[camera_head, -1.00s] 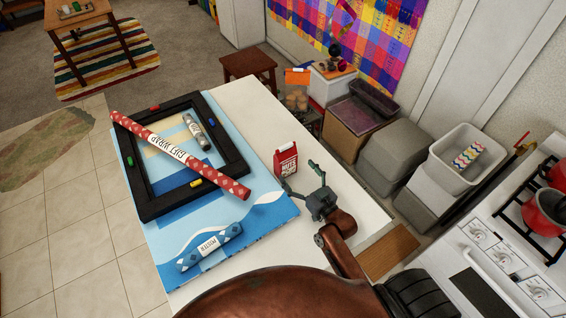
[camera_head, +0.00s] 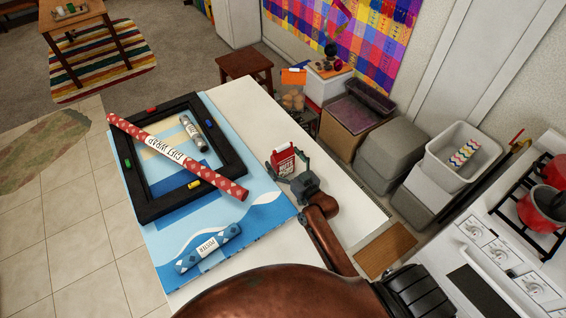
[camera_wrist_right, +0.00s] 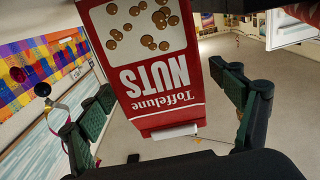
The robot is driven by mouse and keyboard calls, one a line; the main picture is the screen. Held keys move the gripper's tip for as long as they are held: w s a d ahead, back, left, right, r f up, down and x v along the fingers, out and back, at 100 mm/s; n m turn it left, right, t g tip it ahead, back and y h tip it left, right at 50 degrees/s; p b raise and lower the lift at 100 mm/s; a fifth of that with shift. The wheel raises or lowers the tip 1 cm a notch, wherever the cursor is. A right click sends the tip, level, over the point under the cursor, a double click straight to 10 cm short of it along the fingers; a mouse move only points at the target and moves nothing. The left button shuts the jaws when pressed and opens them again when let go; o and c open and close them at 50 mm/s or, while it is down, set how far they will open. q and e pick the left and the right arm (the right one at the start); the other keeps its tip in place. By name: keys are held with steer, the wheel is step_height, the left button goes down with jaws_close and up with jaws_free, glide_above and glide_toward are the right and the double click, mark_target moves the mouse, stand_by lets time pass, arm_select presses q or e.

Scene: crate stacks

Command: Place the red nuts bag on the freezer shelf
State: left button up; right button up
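The red nuts bag (camera_head: 285,157) stands upright near the right edge of the white table. In the right wrist view the bag (camera_wrist_right: 155,75) looks upside down, with "Toffelune NUTS" on its front. My right gripper (camera_head: 287,168) is at the bag, its fingers spread on either side. In the wrist view the right gripper (camera_wrist_right: 165,105) is open, with visible gaps between the fingers and the bag. My left gripper is not in view.
The white table (camera_head: 238,105) also holds a black frame (camera_head: 143,203), a red gift wrap roll (camera_head: 215,181) and a blue roll (camera_head: 208,248). Grey bins (camera_head: 390,155) stand right of it. A stove with red pots (camera_head: 543,208) is at far right.

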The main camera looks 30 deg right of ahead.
steer(key=c, duration=1.4)
steer(key=shift+c, duration=0.2)
steer(key=shift+r, duration=0.2)
